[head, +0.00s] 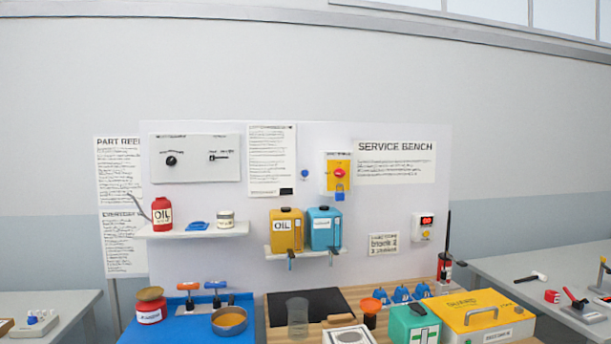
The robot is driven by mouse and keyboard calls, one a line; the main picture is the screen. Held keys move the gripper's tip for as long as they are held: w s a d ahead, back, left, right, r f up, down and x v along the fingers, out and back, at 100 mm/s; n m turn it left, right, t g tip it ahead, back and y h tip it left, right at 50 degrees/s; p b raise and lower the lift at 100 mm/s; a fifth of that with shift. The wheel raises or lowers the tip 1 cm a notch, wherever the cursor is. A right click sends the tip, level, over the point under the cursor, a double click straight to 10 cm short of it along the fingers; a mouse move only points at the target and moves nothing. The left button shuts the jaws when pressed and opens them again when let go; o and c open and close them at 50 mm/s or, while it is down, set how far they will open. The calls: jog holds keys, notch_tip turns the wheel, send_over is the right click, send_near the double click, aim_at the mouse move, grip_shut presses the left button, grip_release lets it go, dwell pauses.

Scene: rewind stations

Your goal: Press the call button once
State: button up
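A small blue round button (304,174) is on the white back panel, just left of the yellow box with a red knob (339,173) and a blue padlock. A small white unit (424,227) with a lit red display and an orange round button (427,233) is on the panel's right part. No readable label tells which of these is the call button. My gripper is not in view.
Shelves on the panel (430,260) hold a red oil can (162,214), a yellow oil container (286,230) and a blue container (323,228). The bench below is crowded with a yellow case (470,308), a green box (413,322), funnels and tools. Side tables stand left and right.

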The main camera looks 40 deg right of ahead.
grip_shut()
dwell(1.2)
